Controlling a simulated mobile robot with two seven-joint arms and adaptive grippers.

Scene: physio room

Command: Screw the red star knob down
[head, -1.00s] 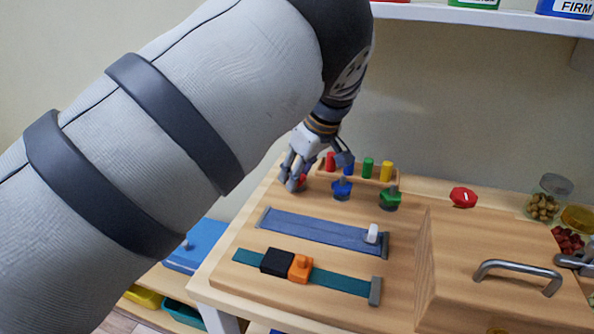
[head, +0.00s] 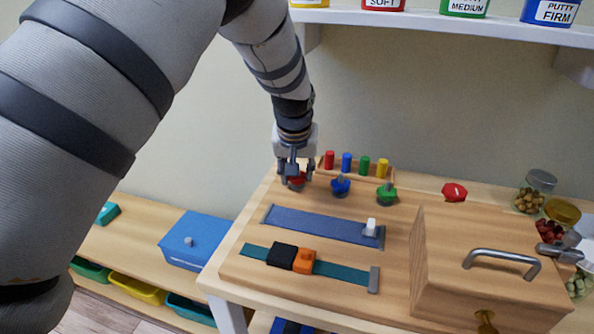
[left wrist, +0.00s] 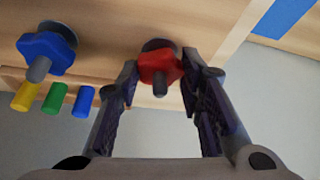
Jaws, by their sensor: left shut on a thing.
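The red star knob (head: 296,182) is at the back left of the wooden board, on a dark round base. My left gripper (left wrist: 160,75) comes down over it from above and is shut on it, one finger on each side. In the left wrist view the red star knob (left wrist: 158,66) and its grey stud end show between the fingers. In the head view the fingers hide much of the knob. I cannot tell how far down its thread it sits. My right gripper is not in view.
A blue knob (head: 340,187) and a green knob (head: 387,196) stand to the right. Behind them is a peg rack with red (head: 329,160), blue, green and yellow pegs. Straps lie in front. A wooden box with a metal handle (head: 502,258) stands at right. A shelf (head: 440,22) hangs above.

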